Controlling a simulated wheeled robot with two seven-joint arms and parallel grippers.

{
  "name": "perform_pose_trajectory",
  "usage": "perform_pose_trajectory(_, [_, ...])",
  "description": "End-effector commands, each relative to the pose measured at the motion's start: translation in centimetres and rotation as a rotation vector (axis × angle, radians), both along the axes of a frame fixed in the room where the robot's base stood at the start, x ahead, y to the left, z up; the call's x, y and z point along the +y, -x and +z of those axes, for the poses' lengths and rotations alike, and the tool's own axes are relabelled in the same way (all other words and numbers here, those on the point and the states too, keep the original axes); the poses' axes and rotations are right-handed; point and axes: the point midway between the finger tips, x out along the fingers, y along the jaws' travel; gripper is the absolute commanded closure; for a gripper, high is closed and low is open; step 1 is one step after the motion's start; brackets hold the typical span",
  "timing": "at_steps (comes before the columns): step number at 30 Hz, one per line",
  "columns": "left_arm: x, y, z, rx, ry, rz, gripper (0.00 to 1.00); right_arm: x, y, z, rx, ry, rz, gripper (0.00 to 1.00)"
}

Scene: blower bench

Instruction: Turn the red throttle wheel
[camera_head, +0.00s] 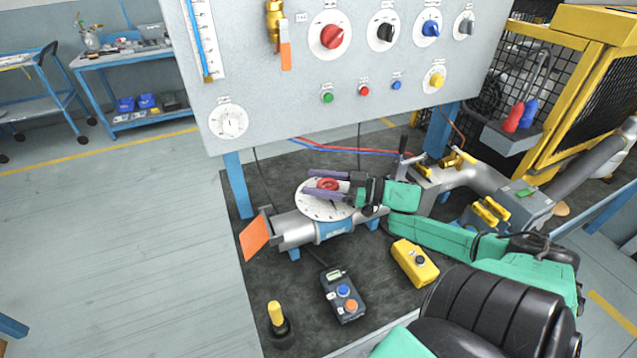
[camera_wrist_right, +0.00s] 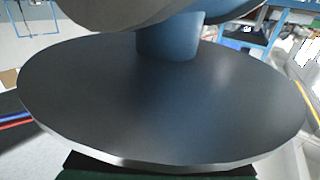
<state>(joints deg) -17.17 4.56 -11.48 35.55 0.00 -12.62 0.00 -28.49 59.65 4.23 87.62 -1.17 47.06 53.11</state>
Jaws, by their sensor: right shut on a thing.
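The red throttle wheel (camera_head: 328,184) sits at the middle of a round white dial plate (camera_head: 312,208) on top of a grey duct with a blue band. My right gripper (camera_head: 325,185) comes in from the right, with one purple finger on the far side of the wheel and one on the near side. It is shut on the wheel, and the fingers hide part of it. In the right wrist view a large dark disc (camera_wrist_right: 160,110) with a blue post fills the picture; the wheel and fingertips do not show there. My left gripper is out of view.
A grey panel (camera_head: 270,110) with knobs and buttons stands behind the duct. An orange flap (camera_head: 256,238) is at the duct's left end. A button pendant (camera_head: 344,295) and a yellow box (camera_head: 414,263) lie on the dark mat in front.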

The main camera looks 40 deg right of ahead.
Motion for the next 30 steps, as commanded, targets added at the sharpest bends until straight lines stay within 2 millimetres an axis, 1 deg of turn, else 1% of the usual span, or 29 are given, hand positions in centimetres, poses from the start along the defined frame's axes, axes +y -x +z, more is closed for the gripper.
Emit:
perform_pose_trajectory(1, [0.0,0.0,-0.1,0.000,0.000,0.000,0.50,0.2,0.1,-0.3,0.004,0.003,0.008,0.87])
perform_pose_trajectory(13, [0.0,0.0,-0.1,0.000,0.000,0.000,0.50,0.2,0.1,-0.4,0.007,0.003,0.014,0.87])
perform_pose_trajectory(14, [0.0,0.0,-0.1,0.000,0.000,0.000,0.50,0.3,0.1,-0.4,0.007,0.003,0.014,0.20])
perform_pose_trajectory(15, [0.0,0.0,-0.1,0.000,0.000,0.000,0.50,0.2,0.1,-0.4,0.006,0.002,0.014,0.05])
perform_pose_trajectory(16, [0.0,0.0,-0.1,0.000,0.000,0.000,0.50,0.2,0.1,-0.3,0.006,0.002,0.014,0.01])
perform_pose_trajectory(26, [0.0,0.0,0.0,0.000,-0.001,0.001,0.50,0.0,0.2,-0.2,0.004,0.002,0.012,0.01])
perform_pose_trajectory(29, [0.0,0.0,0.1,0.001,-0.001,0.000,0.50,-0.5,0.9,-0.2,0.006,0.001,0.010,0.01])
perform_pose_trajectory(30, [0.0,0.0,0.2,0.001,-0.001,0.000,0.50,-0.9,1.4,-0.3,0.007,0.000,0.010,0.01])
